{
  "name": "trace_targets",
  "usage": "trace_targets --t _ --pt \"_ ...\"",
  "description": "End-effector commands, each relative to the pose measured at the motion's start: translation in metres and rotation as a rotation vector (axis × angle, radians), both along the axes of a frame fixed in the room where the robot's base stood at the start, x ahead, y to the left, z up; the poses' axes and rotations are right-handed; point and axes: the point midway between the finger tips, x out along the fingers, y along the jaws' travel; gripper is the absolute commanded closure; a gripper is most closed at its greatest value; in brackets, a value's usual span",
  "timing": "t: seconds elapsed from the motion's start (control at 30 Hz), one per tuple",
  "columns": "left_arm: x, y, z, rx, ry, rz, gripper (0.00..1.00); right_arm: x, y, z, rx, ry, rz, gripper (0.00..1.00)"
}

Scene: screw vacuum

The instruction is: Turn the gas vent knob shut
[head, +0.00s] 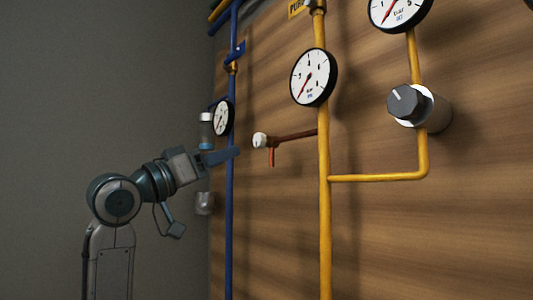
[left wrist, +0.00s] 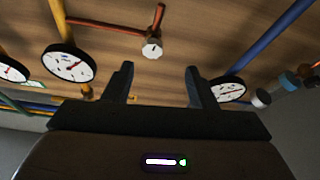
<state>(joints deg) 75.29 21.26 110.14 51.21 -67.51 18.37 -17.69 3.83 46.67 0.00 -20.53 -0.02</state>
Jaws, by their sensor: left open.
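A small white knob (head: 260,140) sits at the end of a thin dark-red pipe (head: 293,136) that branches left from the yellow pipe (head: 324,190); it looks like the vent knob, though no label on it is readable. In the left wrist view the white knob (left wrist: 152,48) is ahead of and between the fingers, apart from them. My left gripper (head: 236,152) is open and empty, just left of the knob in the head view, its fingers pointing right. In the left wrist view both fingers of the gripper (left wrist: 160,82) are spread wide. My right gripper is not in view.
A blue pipe (head: 231,200) runs upright near my left gripper, with a small gauge (head: 222,118) beside it. A larger gauge (head: 314,77) and a grey knob (head: 404,103) sit on yellow pipes to the right.

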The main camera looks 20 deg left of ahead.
Motion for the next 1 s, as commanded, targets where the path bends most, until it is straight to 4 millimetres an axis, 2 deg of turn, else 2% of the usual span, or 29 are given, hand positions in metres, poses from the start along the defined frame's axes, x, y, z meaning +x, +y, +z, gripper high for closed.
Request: trace_targets --t 0.1,0.2,0.27,0.63,0.8,1.0 --pt "0.000 -0.004 0.006 0.002 -0.006 -0.005 0.48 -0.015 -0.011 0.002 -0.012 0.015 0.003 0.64" --pt "0.008 -0.010 0.011 0.001 -0.005 -0.006 0.48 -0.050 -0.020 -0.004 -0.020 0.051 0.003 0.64" --pt "0.015 -0.015 0.015 0.001 -0.003 -0.006 0.48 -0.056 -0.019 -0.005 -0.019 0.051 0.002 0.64" --pt "0.067 -0.049 0.040 0.000 -0.002 -0.006 0.48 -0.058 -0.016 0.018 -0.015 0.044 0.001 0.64" --pt "0.078 -0.056 0.043 0.002 -0.003 -0.003 0.48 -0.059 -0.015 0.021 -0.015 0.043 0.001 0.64" --pt "0.080 -0.057 0.043 0.002 -0.004 -0.001 0.48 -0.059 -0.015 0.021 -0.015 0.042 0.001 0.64"
